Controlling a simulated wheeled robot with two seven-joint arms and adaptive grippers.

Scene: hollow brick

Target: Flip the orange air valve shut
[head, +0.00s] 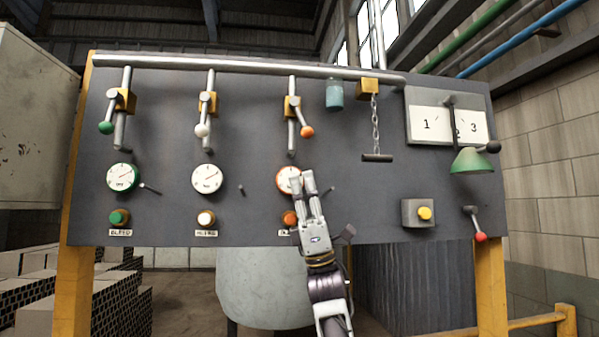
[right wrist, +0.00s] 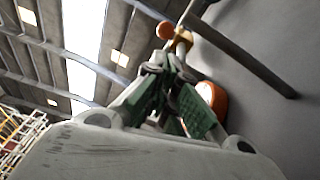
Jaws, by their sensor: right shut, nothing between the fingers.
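The orange air valve is a brass body (head: 291,106) on a vertical pipe, third from the left on the grey panel. Its lever slants down and right to an orange knob (head: 307,131). In the right wrist view the orange knob (right wrist: 165,31) shows just beyond the fingertips. My right gripper (head: 303,178) is shut and empty, pointing up, below the knob and in front of the orange-rimmed gauge (head: 282,180), which it partly covers. The gripper (right wrist: 160,65) appears apart from the knob. My left gripper is not in view.
Similar valves with a green knob (head: 106,128) and a white knob (head: 202,130) sit to the left. A chain with a bar handle (head: 377,157) hangs to the right. A green lamp shade (head: 472,161) and a red-knobbed lever (head: 480,237) are farther right.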

